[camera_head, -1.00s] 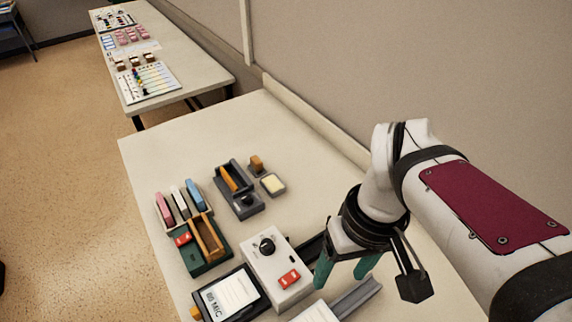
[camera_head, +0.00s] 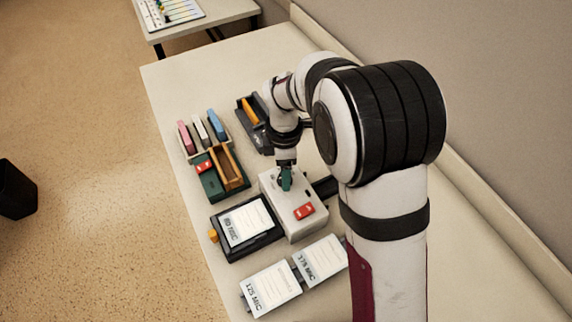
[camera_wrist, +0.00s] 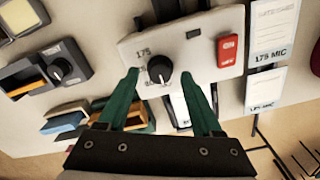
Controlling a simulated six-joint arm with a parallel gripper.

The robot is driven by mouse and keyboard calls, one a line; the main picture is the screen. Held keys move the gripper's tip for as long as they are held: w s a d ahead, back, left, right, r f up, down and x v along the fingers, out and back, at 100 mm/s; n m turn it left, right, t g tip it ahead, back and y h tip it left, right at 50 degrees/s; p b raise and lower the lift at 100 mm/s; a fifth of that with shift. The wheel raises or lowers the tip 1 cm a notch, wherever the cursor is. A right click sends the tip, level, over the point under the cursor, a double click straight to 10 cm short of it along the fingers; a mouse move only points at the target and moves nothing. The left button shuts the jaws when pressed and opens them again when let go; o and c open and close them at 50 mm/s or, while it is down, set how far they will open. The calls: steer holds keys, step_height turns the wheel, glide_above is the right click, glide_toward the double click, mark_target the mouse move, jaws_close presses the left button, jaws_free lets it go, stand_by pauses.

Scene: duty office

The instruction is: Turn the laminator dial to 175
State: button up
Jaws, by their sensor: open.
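The laminator (camera_head: 296,218) is a light grey box on the table with a red switch (camera_head: 304,211) on top. Its black dial (camera_wrist: 159,69) shows in the wrist view, with "175" printed at its upper left and an "80" marking partly visible below. In the head view my gripper (camera_head: 286,180) is over the laminator and hides the dial.
A black tray with an "80 MIC" card (camera_head: 246,222) stands at the laminator's left. Cards marked "125 MIC" (camera_head: 270,288) and "175 MIC" (camera_head: 320,259) lie in front.

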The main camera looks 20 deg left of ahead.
steer(key=shift+f, duration=0.55)
jaws_close()
